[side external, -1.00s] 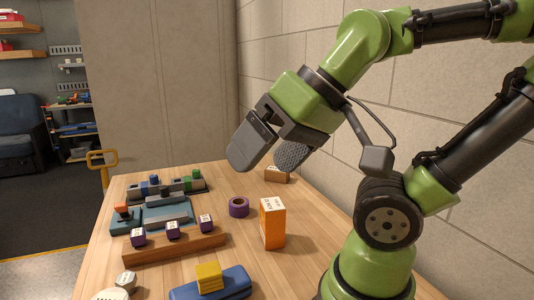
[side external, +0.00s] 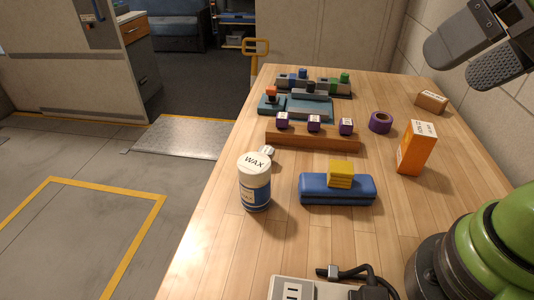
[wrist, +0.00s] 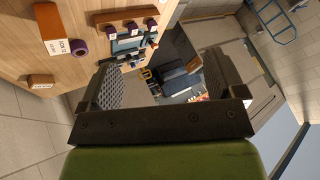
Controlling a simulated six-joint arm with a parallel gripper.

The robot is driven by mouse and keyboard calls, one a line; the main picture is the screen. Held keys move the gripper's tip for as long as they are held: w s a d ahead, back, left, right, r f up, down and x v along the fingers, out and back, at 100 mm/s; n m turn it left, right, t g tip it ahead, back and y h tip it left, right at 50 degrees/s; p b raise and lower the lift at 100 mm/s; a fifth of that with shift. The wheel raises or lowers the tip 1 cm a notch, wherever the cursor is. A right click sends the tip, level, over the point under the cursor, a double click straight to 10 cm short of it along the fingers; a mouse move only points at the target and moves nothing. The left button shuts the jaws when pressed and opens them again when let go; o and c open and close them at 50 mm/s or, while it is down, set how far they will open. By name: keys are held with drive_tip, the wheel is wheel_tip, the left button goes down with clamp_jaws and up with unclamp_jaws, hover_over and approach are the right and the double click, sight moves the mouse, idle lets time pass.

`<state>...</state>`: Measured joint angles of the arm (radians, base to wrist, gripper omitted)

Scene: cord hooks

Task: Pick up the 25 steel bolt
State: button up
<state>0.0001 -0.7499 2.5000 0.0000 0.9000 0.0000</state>
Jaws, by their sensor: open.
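A small pale, grey-white piece (side external: 267,152) stands on the table just behind the wax jar, which partly hides it. It may be the steel bolt, but its marking is too small to read. My gripper (side external: 462,62) is at the top right of the side view, high above the table and well away from that piece. Its two dark fingers are apart with nothing between them. The wrist view also shows the open, empty gripper (wrist: 165,75), with the table at the upper left. I cannot make out the bolt there.
A wax jar (side external: 255,185), a blue case (side external: 350,190) under a yellow block (side external: 340,174), and an orange box (side external: 416,150) stand on the table. Purple-labelled cubes sit on a wooden rail (side external: 300,138). A tape roll (side external: 380,122) lies behind. A power strip (side external: 292,289) is in front.

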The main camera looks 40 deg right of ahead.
drive_tip(key=c, duration=0.4)
drive_tip(key=n+g+h, duration=0.2)
drive_tip(key=n+g, duration=0.2)
drive_tip(key=g, duration=0.2)
hover_over(266, 150)
drive_tip(key=f, duration=2.4)
drive_tip(key=shift+s+f, duration=0.2)
drive_tip(key=shift+f, duration=0.1)
drive_tip(key=shift+w+f, duration=0.15)
drive_tip(key=shift+f, duration=2.65)
